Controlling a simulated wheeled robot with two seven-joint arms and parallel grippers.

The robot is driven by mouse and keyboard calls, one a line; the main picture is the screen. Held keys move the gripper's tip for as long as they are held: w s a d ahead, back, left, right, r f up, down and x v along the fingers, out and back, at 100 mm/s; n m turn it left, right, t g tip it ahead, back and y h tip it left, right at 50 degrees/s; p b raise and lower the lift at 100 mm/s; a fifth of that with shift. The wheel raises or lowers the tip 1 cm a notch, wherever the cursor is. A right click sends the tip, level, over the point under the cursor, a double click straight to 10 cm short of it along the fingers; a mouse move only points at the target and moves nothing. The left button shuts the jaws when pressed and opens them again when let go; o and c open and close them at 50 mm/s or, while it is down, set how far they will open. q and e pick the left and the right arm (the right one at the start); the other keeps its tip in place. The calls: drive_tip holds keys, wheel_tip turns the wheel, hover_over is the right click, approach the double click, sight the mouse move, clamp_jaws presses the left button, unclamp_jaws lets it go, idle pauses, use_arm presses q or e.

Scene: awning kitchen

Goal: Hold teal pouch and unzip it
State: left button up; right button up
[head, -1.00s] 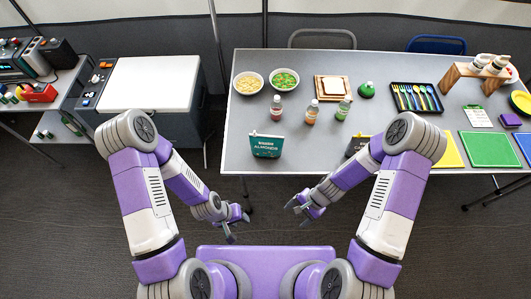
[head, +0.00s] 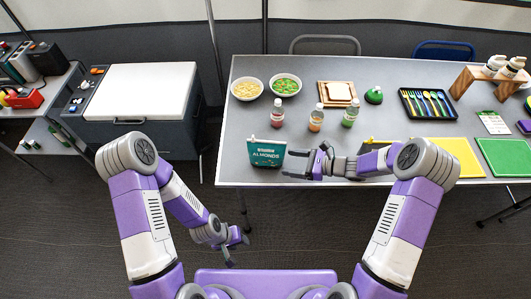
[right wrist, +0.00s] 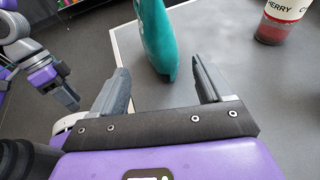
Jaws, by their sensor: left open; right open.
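The teal pouch (head: 266,153), labelled almonds, stands upright near the table's front edge in the head view. In the right wrist view the lower part of the teal pouch (right wrist: 157,35) shows just beyond the fingertips, roughly between them. My right gripper (head: 300,164) is open and empty, just right of the pouch; its two fingers (right wrist: 163,75) are spread apart in the right wrist view. I cannot tell whether a finger touches the pouch. My left gripper (head: 234,245) is open and empty, in front of the table over the floor. The pouch's zip is too small to make out.
Bottles (head: 315,119) stand behind the pouch, one with a red-filled base (right wrist: 272,28) in the wrist view. Bowls (head: 285,85), a sandwich board (head: 327,96) and a cutlery tray (head: 449,115) are farther back. Floor before the table is clear.

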sight(281, 162)
drive_tip(key=b+x, duration=0.2)
drive_tip(key=x, duration=0.5)
drive_tip(key=shift+a+f+b, duration=0.1)
drive_tip(key=shift+f+b, duration=0.1)
drive_tip(key=shift+b, duration=0.2)
drive_tip(key=shift+w+a+f, duration=0.1)
drive_tip(key=shift+w+a, duration=0.05)
drive_tip(key=shift+a, duration=0.6)
drive_tip(key=shift+c, duration=0.3)
